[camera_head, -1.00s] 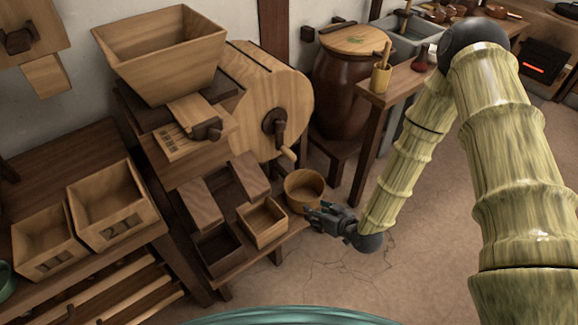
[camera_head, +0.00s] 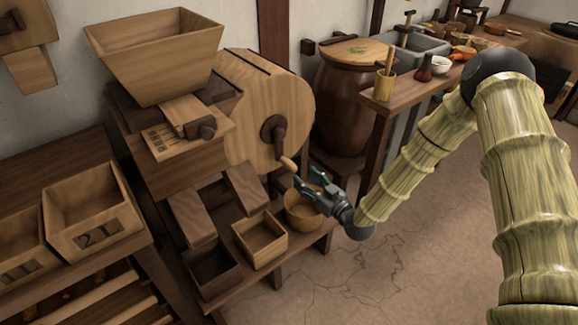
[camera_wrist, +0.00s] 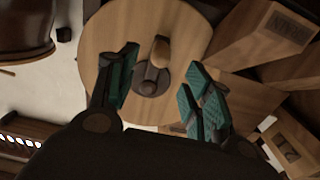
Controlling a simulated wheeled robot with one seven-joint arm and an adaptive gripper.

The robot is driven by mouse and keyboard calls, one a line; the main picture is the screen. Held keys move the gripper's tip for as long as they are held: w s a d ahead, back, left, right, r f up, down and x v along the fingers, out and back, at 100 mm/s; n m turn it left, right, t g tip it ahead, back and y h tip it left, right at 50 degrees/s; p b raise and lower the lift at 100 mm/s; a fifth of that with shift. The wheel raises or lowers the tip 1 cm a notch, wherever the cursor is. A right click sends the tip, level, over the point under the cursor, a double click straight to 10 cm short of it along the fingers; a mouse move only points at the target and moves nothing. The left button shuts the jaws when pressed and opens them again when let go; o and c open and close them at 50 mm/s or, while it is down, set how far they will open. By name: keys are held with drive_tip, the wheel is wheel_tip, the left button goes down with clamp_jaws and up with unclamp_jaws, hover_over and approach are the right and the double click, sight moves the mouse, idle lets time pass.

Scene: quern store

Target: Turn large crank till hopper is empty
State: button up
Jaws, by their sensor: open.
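The large crank (camera_head: 274,138) is a dark hub and arm on the face of a round wooden drum (camera_head: 262,95), with a light wooden handle (camera_head: 288,163) at its lower right. My gripper (camera_head: 303,177) is open, just right of and below the handle, apart from it. In the wrist view the handle (camera_wrist: 160,52) shows between my open fingers (camera_wrist: 162,85), pointing toward the camera. The wooden hopper (camera_head: 155,62) sits atop the machine at upper left; no grain is visible in the part of its inside that shows.
Below the machine stand a dark box (camera_head: 212,268), a light box (camera_head: 260,240) and a round tub (camera_head: 303,210), partly hidden by my gripper. A brown barrel (camera_head: 345,105) and a side table (camera_head: 425,80) stand behind. Wooden bins (camera_head: 98,228) are at left. Floor at right is clear.

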sight(296, 171)
drive_tip(key=shift+b+x, duration=1)
drive_tip(key=shift+x, duration=3.2)
drive_tip(key=shift+a, duration=0.15)
drive_tip(key=c, duration=1.1)
